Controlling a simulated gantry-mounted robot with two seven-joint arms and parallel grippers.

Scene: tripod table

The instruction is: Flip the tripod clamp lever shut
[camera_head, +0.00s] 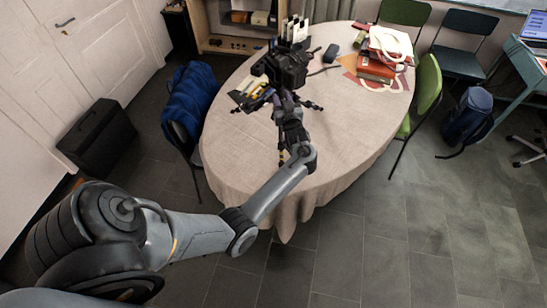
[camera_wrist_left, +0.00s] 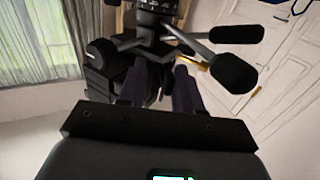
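A black tripod head with a camera on it (camera_head: 285,70) stands on the oval table (camera_head: 345,140). Tripod legs (camera_head: 314,105) spread below it, partly hidden by my arm. My left gripper (camera_head: 288,98) is at the tripod, just below the camera. In the left wrist view, the two dark fingers of my left gripper (camera_wrist_left: 156,78) are apart, with the dark tripod head (camera_wrist_left: 150,45) just beyond them. A black handle (camera_wrist_left: 236,67) sticks out to the right. A small gold-coloured part (camera_wrist_left: 194,63) shows near the right finger; I cannot tell whether it is the clamp lever. My right gripper is not in view.
Red books (camera_head: 375,69) and a white bag (camera_head: 390,43) lie at the table's right back. A small dark object (camera_head: 331,53) lies behind the tripod. Chairs, one with a blue jacket (camera_head: 190,100), stand around the table. The table's front right is clear.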

